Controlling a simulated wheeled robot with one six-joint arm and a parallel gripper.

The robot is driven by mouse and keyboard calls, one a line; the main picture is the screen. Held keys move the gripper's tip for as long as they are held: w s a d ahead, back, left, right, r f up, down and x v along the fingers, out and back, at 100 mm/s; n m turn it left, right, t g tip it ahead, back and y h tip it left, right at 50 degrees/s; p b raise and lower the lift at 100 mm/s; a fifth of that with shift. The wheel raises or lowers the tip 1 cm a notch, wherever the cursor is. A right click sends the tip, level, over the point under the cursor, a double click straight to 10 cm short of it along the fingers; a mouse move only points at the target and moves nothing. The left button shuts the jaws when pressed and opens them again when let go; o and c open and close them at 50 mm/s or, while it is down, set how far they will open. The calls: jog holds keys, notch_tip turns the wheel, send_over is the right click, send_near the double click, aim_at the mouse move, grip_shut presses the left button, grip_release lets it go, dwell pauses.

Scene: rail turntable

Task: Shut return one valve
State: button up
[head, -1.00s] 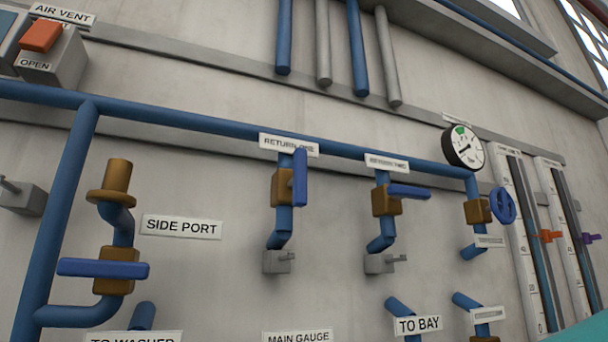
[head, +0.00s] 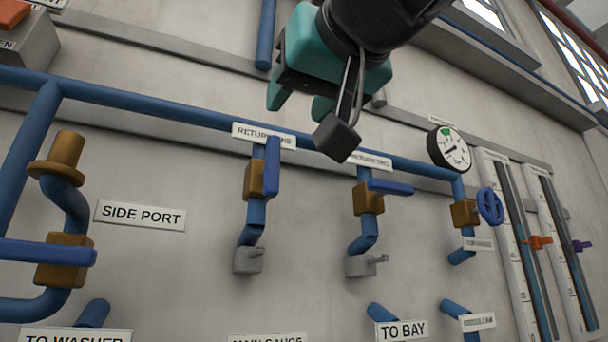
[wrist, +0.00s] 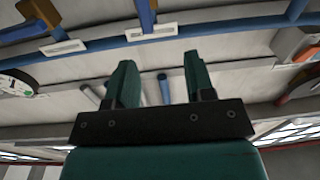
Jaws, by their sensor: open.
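The return one valve (head: 254,180) is a brass body on a blue pipe below the label "RETURN ONE" (head: 263,136) in the head view. Its blue lever (head: 272,168) stands upright, in line with the pipe. My teal gripper (head: 300,104) is above and slightly right of this valve, apart from the lever. In the wrist view its two fingers (wrist: 158,65) are spread with nothing between them. That view is turned over, and the return one label (wrist: 152,32) shows beyond the fingers.
The return two valve (head: 368,198), with its blue lever lying sideways, is to the right. A gauge (head: 448,149) and a blue handwheel (head: 490,206) are further right. The side port valve (head: 62,262) is at left. A blue header pipe (head: 190,116) crosses above the valves.

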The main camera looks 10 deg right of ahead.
aim_at(275, 157)
jog(key=shift+m+h, duration=0.5)
jog(key=shift+m, duration=0.1)
jog(key=p+x, duration=0.1)
jog(key=x, duration=0.4)
jog(key=d+x, duration=0.1)
jog(key=x, duration=0.4)
jog(key=d+p+x, duration=0.1)
jog(key=x, duration=0.5)
jog(key=shift+w+r+p, duration=0.15)
jog(key=shift+w+p, duration=0.15)
jog(key=shift+a, duration=0.1)
grip_shut()
